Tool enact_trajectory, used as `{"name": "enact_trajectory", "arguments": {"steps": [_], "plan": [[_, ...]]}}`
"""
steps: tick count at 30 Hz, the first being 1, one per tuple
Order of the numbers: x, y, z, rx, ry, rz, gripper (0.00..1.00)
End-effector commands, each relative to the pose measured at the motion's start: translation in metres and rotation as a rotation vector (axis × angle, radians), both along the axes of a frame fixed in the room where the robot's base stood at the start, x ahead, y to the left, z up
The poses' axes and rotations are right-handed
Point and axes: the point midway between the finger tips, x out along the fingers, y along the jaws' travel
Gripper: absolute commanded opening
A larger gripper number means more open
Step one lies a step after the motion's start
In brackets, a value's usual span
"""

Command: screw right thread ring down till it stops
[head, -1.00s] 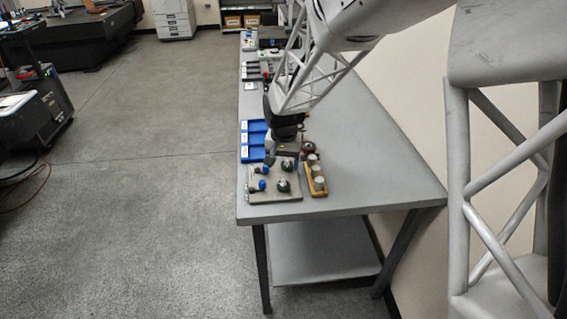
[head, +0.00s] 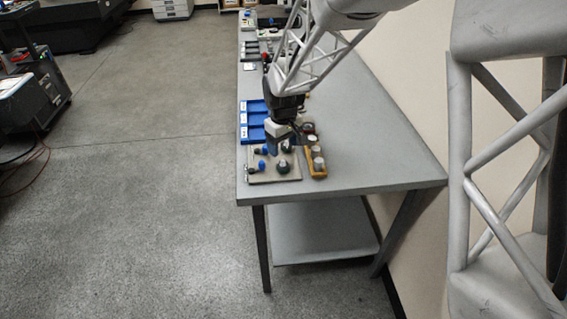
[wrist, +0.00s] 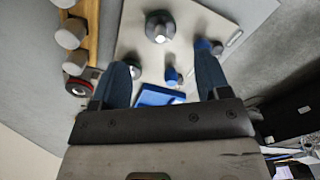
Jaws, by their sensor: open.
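A pale plate (head: 275,177) at the table's near end carries two dark round pieces with silver centres, which look like the thread rings. The nearer one (head: 283,168) shows fully in the head view and in the wrist view (wrist: 158,27). The other (wrist: 134,68) is partly hidden by a finger in the wrist view and hidden behind my gripper in the head view. I cannot tell which is the right ring. My gripper (head: 282,150) points down over the far part of the plate. In the wrist view its fingers (wrist: 162,60) are apart with nothing held between them.
Blue-capped pieces (head: 262,165) stand on the plate's left side. A blue bin tray (head: 242,130) lies behind it. A yellow-brown rack (head: 322,174) with pale cylinders stands to the right, close to my gripper. The grey table (head: 375,165) is clear further right.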

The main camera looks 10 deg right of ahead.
Motion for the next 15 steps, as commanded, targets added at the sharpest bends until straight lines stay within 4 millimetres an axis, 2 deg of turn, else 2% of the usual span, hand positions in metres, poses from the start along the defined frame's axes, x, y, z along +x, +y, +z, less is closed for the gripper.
{"name": "enact_trajectory", "arguments": {"steps": [6, 15], "plan": [[-0.0003, -0.0002, -0.0004, 0.0, 0.0, 0.09, 0.7], [-0.0002, -0.0001, -0.0004, 0.0, 0.0, 0.095, 0.7]]}}
